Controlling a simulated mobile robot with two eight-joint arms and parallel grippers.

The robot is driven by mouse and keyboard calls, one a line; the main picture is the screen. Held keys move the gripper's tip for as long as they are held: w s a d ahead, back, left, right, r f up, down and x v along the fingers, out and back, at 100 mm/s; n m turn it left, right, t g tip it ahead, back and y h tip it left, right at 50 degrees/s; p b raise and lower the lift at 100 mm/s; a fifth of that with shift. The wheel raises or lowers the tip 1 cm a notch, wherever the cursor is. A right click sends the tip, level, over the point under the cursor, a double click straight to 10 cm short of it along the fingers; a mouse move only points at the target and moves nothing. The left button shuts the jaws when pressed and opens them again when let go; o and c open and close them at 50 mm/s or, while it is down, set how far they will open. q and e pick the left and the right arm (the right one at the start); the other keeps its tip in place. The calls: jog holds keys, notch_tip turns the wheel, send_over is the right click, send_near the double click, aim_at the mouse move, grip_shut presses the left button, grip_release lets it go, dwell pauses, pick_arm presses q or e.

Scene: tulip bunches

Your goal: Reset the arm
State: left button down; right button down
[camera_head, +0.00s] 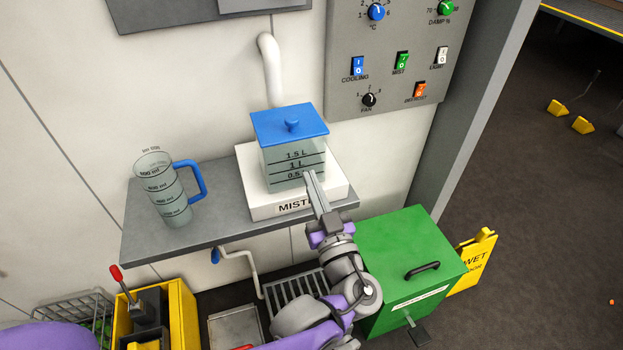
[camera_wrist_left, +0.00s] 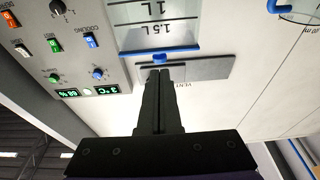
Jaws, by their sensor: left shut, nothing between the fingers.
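My left arm reaches up from the bottom of the head view. Its gripper (camera_head: 312,182) is shut and empty, with its fingertips in front of the clear mister tank (camera_head: 280,172) with a blue lid (camera_head: 289,125). I cannot tell whether the fingertips touch the tank. In the left wrist view the closed fingers (camera_wrist_left: 163,76) point toward the wall, and the tank (camera_wrist_left: 155,20) shows upside down at the top. My right gripper is not in view.
A measuring jug (camera_head: 163,190) with a blue handle stands on the grey shelf (camera_head: 140,243). The control panel (camera_head: 388,90) is on the wall at right. Below are a green bin (camera_head: 400,250), a yellow wet-floor sign (camera_head: 473,263) and a yellow bucket (camera_head: 182,310).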

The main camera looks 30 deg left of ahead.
pick_arm(q)
jog(key=s+a+f+m+g+h+p, duration=0.4)
jog(key=s+f+m+g+h+p, duration=0.15)
jog(key=s+f+g+h, duration=0.2)
jog(key=s+d+m+h+p, duration=0.2)
jog(key=d+h+p, duration=0.1)
jog(key=d, duration=0.3)
jog(key=s+d+m+h+p, duration=0.2)
jog(key=d+m+h+p, duration=0.1)
jog(key=d+h, duration=0.3)
jog(key=shift+s+f, duration=0.35)
jog(key=shift+f, duration=0.1)
jog(key=shift+d, duration=0.1)
dwell(0.7)
